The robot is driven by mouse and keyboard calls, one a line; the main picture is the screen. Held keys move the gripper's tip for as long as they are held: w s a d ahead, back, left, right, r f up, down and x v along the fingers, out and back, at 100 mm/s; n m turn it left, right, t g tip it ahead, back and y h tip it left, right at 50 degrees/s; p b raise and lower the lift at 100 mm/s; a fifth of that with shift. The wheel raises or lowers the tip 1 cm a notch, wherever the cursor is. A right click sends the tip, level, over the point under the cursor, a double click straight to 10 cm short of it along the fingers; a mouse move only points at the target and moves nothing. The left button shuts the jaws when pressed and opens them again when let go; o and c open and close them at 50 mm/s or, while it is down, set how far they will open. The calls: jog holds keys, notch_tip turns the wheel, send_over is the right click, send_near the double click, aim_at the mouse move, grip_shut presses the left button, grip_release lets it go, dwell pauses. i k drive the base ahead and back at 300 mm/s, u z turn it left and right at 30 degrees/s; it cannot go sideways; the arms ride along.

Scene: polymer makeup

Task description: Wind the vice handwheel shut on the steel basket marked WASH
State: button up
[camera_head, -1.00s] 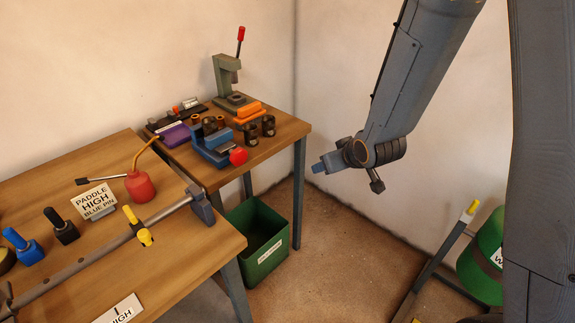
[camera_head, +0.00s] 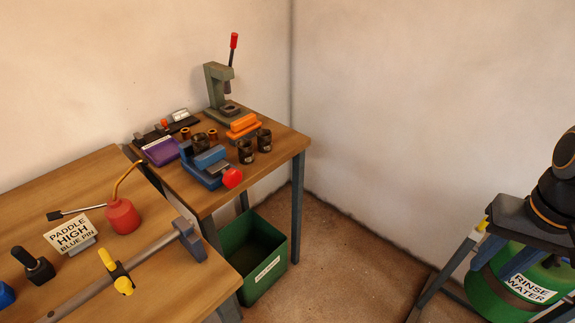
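The blue vice (camera_head: 207,165) sits on the small wooden table, with its red handwheel (camera_head: 232,178) at the front right. A dark basket-like piece (camera_head: 202,141) stands just behind the vice; I cannot tell whether it is between the jaws. Two small dark pots, a left one (camera_head: 246,151) and a right one (camera_head: 264,140), stand to the right of the vice with pale labels too small to read. I cannot tell which piece is marked WASH. My gripper is out of view; only a dark part of my arm shows at the right edge.
A green press (camera_head: 216,88) with a red-tipped lever and orange blocks (camera_head: 242,126) stand behind the pots. A purple block (camera_head: 160,150) is left of the vice. A green bin (camera_head: 262,255) is below. A green RINSE WATER drum (camera_head: 490,290) stands at right. The floor between is clear.

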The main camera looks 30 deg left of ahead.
aim_at(232, 178)
jog(key=z, duration=0.4)
jog(key=k, duration=0.95)
jog(key=u, duration=1.7)
jog(key=i, duration=0.5)
